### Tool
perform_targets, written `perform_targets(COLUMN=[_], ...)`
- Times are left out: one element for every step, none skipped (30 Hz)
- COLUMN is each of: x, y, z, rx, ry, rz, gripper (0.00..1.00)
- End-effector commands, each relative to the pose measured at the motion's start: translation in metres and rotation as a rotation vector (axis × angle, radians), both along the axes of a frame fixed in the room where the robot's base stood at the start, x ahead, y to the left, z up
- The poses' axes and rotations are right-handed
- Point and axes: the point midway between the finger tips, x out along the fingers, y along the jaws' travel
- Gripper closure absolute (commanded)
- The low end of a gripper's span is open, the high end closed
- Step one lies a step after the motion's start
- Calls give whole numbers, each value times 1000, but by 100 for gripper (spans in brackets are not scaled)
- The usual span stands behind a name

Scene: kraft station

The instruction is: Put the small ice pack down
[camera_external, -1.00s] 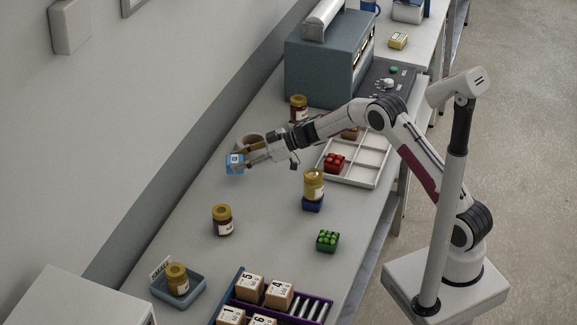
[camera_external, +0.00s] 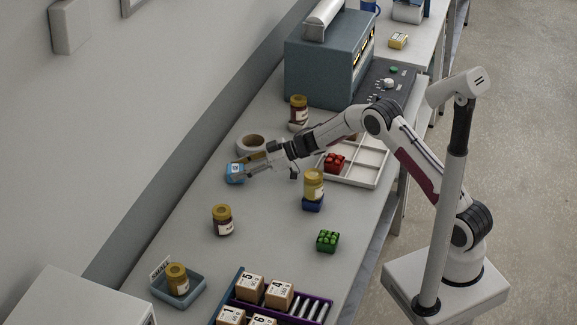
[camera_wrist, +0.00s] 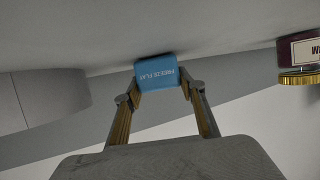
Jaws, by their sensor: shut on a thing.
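The small ice pack (camera_external: 235,173) is a light blue block held between the fingertips of my gripper (camera_external: 246,170), low over the bench near the wall side. In the wrist view the ice pack (camera_wrist: 158,72) shows printed lettering, "FREEZE FLAT", upside down. Both fingers of my gripper (camera_wrist: 160,92) press on its sides. The pack is at or very near the bench top (camera_wrist: 225,45); I cannot tell whether it touches.
A roll of tape (camera_external: 251,144) lies just behind my gripper. A dark jar (camera_external: 222,220) stands nearer the front, and a jar on a blue block (camera_external: 313,186) stands to the right. A compartment tray (camera_external: 371,175) holds a red block.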

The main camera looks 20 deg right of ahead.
Motion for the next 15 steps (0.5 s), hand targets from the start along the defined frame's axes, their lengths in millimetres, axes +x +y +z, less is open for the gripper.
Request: perform_targets(x=[0, 0, 0, 0, 0, 0, 0, 0, 0, 0, 0, 0, 0, 0, 0], y=[0, 0, 0, 0, 0, 0, 0, 0, 0, 0, 0, 0, 0, 0, 0], z=[1, 1, 0, 0, -1, -2, -2, -3, -3, -3, -3, -2, -3, -3, -3], rx=[1, 1, 1, 1, 1, 1, 1, 0, 0, 0, 0, 0, 0, 0, 0], ry=[0, 0, 0, 0, 0, 0, 0, 1, 0, 0, 0, 0, 0, 0, 0], rz=[0, 0, 0, 0, 0, 0, 0, 0, 0, 0, 0, 0, 0, 0, 0], gripper=[88, 88, 88, 88, 88, 88, 88, 58, 47, 44, 44, 44, 44, 44, 44])
